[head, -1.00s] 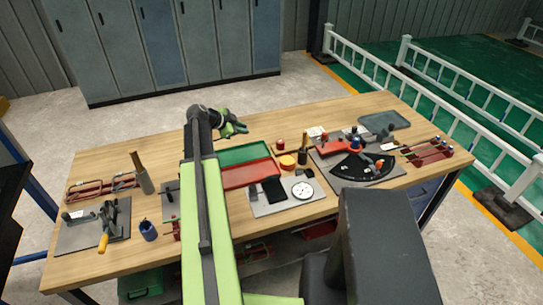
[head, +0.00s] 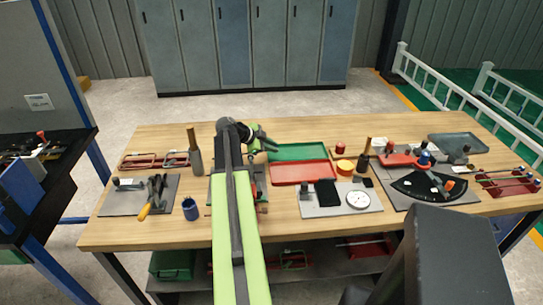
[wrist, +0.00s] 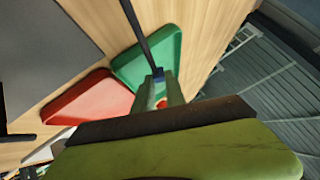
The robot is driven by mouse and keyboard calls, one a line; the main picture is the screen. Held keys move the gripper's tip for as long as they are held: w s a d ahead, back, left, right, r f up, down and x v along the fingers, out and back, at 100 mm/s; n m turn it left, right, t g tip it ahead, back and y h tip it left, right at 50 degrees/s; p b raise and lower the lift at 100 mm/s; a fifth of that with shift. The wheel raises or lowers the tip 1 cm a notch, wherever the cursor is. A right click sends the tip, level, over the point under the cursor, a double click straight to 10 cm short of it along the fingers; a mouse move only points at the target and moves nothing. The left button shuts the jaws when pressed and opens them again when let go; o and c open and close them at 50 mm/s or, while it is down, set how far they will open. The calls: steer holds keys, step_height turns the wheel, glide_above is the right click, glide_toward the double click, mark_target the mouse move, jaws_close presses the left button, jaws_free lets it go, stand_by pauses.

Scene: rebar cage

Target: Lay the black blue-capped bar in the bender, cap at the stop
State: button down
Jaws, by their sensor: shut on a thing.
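My gripper (head: 264,141) is over the back of the workbench, near the green tray. In the wrist view my gripper (wrist: 168,92) is shut on a black bar (wrist: 136,28). In the head view the bar is too small to make out. What looks like the bender, a grey plate with a black fan-shaped dial (head: 425,187) and a red arm, stands at the right of the bench, well away from my gripper.
Green (head: 297,152) and red (head: 303,172) trays lie mid-bench. A plate with a white dial (head: 358,199) is in front. A yellow-handled tool (head: 150,205), blue cup (head: 191,209) and upright wooden-handled tool (head: 195,155) stand left. A black bench (head: 40,185) is at far left.

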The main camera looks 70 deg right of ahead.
steer(key=shift+f, duration=0.8)
steer(key=shift+r, duration=0.25)
steer(key=shift+f, duration=0.25)
steer(key=c, duration=1.4)
jaws_free()
